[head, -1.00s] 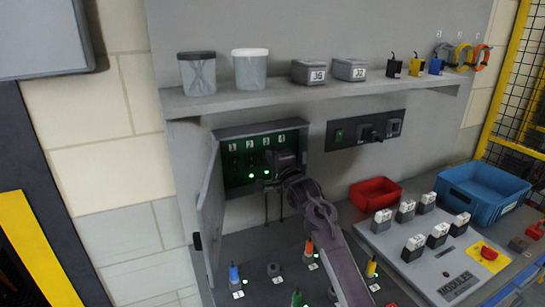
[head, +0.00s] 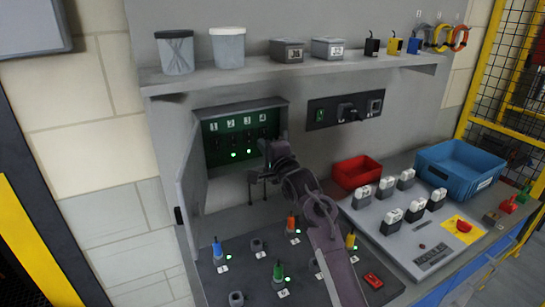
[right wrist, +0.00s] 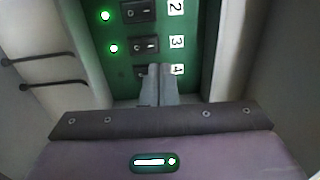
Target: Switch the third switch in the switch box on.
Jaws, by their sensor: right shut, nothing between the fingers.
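The switch box (head: 196,156) is on the wall panel with its door (head: 192,190) swung open to the left. Its green panel carries switches labelled 1 to 4. Green lights glow at the second and third switches. In the right wrist view the third switch (right wrist: 145,45) is uncovered, beside its lit lamp (right wrist: 114,48). The fourth switch (right wrist: 139,72) is partly hidden by my fingers. My right gripper (right wrist: 160,70) is shut and empty, in front of the panel by the fourth switch; contact cannot be told. It also shows in the head view (head: 265,150). My left gripper is out of view.
A shelf (head: 300,72) with jars and small boxes runs above the switch box. A dark socket strip (head: 320,116) is to its right. Below are a bench with coloured plugs, a red bin (head: 357,173), a blue crate (head: 460,165) and a module board (head: 395,240).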

